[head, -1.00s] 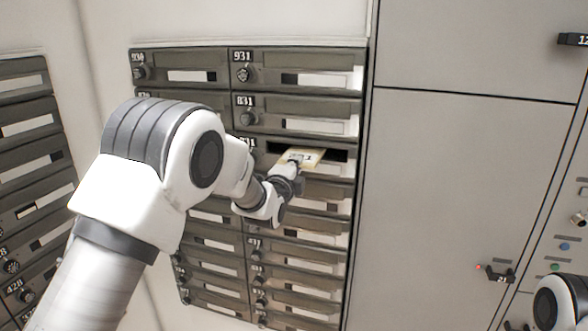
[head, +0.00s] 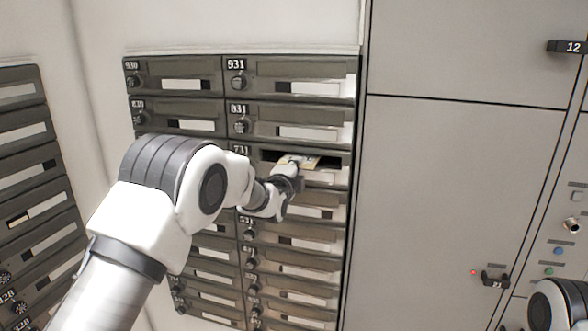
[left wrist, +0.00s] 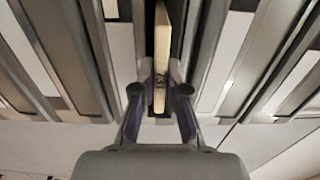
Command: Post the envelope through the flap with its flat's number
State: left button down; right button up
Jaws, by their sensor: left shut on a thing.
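The pale yellow envelope (head: 311,161) is partly inside the dark open slot (head: 331,166) of the box labelled 731 (head: 241,150) in the head view. My left gripper (head: 293,165) is shut on its near end, just in front of the slot. In the left wrist view the envelope (left wrist: 162,50) shows edge-on between the two fingertips (left wrist: 160,92), its far end in the dark gap. The number on the envelope cannot be read now. My right gripper is not in view.
Flap 831 (head: 292,117) and flap 931 (head: 300,88) are above, with several flaps below. Another column of boxes (head: 30,170) stands at far left. Large grey locker doors (head: 460,190) are to the right. Part of my right arm shows at lower right.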

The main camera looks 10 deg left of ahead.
pick_arm(q)
jog(key=shift+w, duration=0.9)
jog(key=c, duration=1.3)
grip_release()
jog(key=shift+o, duration=0.8)
jog(key=shift+s+r, duration=0.1)
jog(key=shift+s, duration=0.05)
